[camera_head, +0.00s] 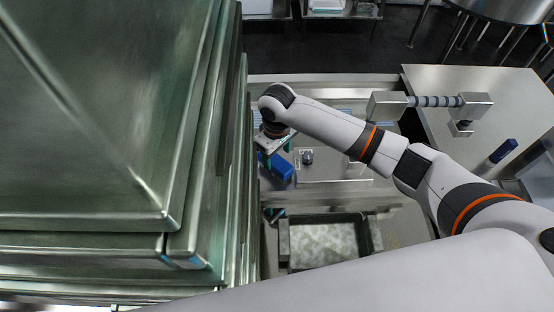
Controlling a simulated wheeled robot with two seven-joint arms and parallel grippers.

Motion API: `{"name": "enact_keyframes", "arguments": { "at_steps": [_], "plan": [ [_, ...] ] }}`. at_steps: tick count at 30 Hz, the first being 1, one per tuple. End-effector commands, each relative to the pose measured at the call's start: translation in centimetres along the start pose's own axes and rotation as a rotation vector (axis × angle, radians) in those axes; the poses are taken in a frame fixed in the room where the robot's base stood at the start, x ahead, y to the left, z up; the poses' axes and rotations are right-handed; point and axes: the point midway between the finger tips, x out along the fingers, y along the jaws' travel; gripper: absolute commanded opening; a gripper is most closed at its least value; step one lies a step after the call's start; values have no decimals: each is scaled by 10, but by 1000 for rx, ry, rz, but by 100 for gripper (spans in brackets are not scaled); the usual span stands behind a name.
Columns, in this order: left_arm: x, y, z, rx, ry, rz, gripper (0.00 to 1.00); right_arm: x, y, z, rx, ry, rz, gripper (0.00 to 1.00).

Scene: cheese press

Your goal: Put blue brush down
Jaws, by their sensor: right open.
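The blue brush (280,170) is a small blue block-like shape at the left end of the work surface, close beside the tall metal stack. My right gripper (272,148) is right above it at the end of my arm, pointing down, and it is open. The arm's wrist and the small scale hide part of the jaws and the brush, so I cannot tell whether they touch. My left gripper is not in view.
Large stacked metal panels (100,120) fill the left side, very close to my right gripper. A metal basin (325,245) lies nearer. A pale board with a dark knob (308,157) lies right of the brush.

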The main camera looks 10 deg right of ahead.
Motion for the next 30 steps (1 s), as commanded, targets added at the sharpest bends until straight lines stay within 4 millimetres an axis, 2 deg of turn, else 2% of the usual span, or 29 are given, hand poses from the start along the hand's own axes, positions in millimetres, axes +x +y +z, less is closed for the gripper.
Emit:
{"name": "enact_keyframes", "arguments": {
  "at_steps": [1, 6, 12, 18, 30],
  "plan": [
    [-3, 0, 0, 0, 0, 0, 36, -14, 0, 1, 0, -4, -1, 62],
    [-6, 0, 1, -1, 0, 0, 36, -51, 0, 1, -1, -2, 0, 62],
    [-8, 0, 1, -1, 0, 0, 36, -77, 0, 0, 1, 0, 1, 62],
    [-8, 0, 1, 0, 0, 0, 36, -84, 0, 0, 0, 1, 1, 62],
    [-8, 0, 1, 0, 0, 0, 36, -84, 0, 0, 0, 1, 1, 62]
  ]
}}
